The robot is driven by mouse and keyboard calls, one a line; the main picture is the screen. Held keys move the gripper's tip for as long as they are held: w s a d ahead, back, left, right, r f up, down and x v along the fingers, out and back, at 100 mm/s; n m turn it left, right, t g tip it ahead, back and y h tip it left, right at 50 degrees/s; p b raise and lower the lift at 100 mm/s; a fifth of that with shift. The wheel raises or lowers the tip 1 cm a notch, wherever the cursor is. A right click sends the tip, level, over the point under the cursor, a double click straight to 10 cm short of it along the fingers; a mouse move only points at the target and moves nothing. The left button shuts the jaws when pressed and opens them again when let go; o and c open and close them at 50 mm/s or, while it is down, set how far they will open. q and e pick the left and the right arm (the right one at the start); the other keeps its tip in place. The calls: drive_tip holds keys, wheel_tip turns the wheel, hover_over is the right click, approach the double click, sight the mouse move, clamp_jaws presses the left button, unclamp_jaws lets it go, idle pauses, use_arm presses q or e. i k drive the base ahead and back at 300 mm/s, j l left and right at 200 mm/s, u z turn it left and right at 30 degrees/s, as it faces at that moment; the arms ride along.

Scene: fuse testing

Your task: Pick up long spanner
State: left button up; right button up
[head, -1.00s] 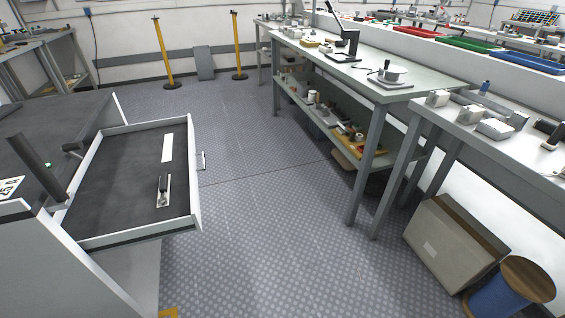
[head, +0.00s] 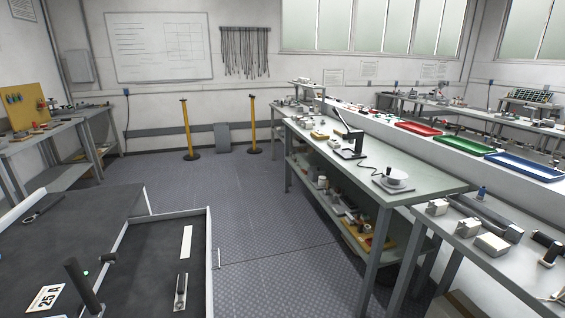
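I cannot surely tell which thing is the long spanner. A slim dark tool (head: 38,212) with a loop-like end lies on the dark top of the workbench at lower left. The open drawer (head: 210,250) beside it holds a white flat strip (head: 187,241) and a small metal and black tool (head: 181,291), both lying apart on its dark floor. Neither of my grippers is in view.
A dark upright post (head: 75,277) and a card marked 25 (head: 46,298) are on the workbench at left. A long table (head: 430,180) with instruments runs along the right. Yellow posts (head: 187,130) stand at the back. The floor between is clear.

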sight(47, 206)
drive_tip(key=k+j+u, duration=0.1)
drive_tip(key=u, duration=1.55)
drive_tip(key=l+z, duration=0.25)
drive_tip(key=l, duration=0.3)
drive_tip(key=i+l+z, duration=0.1)
drive_tip(key=l+z, duration=0.15)
drive_tip(key=l, duration=0.25)
